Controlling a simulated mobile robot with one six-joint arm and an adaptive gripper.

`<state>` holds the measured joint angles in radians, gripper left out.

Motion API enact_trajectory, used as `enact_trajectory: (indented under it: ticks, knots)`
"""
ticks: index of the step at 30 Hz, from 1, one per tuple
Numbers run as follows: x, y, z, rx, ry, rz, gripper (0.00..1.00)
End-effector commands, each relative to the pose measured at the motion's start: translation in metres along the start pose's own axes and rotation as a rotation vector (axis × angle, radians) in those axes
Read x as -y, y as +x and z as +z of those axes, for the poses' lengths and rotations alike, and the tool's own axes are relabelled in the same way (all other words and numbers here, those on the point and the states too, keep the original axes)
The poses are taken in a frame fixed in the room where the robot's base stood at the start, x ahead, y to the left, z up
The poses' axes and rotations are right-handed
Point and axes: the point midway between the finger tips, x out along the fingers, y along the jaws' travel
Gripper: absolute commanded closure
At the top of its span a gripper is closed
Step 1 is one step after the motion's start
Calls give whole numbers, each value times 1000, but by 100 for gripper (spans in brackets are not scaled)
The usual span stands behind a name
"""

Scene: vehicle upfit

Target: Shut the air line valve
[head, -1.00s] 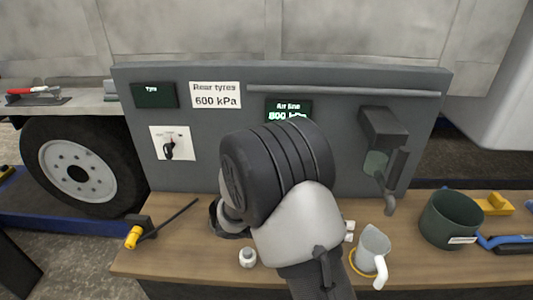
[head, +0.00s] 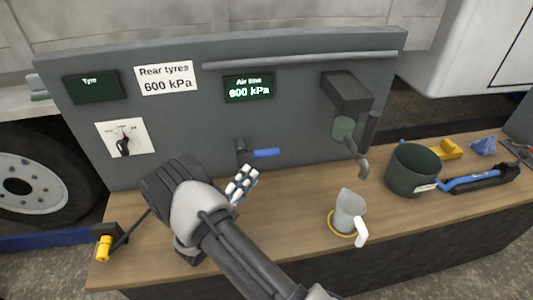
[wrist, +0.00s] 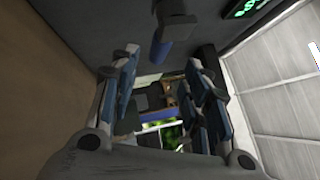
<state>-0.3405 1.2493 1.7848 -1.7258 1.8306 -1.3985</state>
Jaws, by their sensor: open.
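The air line valve (head: 241,150) is on the grey panel below the air line display, and its blue lever (head: 265,153) points right, roughly level. My gripper (head: 243,183) is just below and in front of the valve, apart from the lever. In the wrist view, the fingers of my gripper (wrist: 165,75) are spread and nothing is between them. There the blue lever (wrist: 160,45) and grey valve body (wrist: 177,18) show ahead, near the top middle. The air line display (head: 249,88) is lit; its first digit is hard to read.
A spouted cup (head: 348,212) stands on the bench, right of my arm. A dark green pot (head: 412,170) and a blue-handled tool (head: 478,180) are farther right. A dark box fixture (head: 346,93) juts from the panel. A yellow-ended tool (head: 104,246) lies left.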

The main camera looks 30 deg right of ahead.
Motion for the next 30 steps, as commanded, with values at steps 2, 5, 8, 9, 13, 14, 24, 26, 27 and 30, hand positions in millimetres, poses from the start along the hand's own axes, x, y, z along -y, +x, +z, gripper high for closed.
enact_trajectory:
  ticks: [2,5,8,9,13,14,24,26,27,30]
  knots:
    - [-1,19,-1,-6,3,-1,57]
    - [-1,41,-1,-6,2,-1,57]
    - [-1,62,-2,-6,3,-2,57]
    - [-1,70,-1,-5,3,-1,57]
    - [-1,92,-1,-4,3,0,57]
    - [-1,95,-1,-3,3,0,57]
    - [0,113,0,-1,2,1,57]
    - [0,112,0,-1,2,1,57]
    - [0,112,0,-1,2,1,57]
    - [0,112,0,-1,2,1,60]
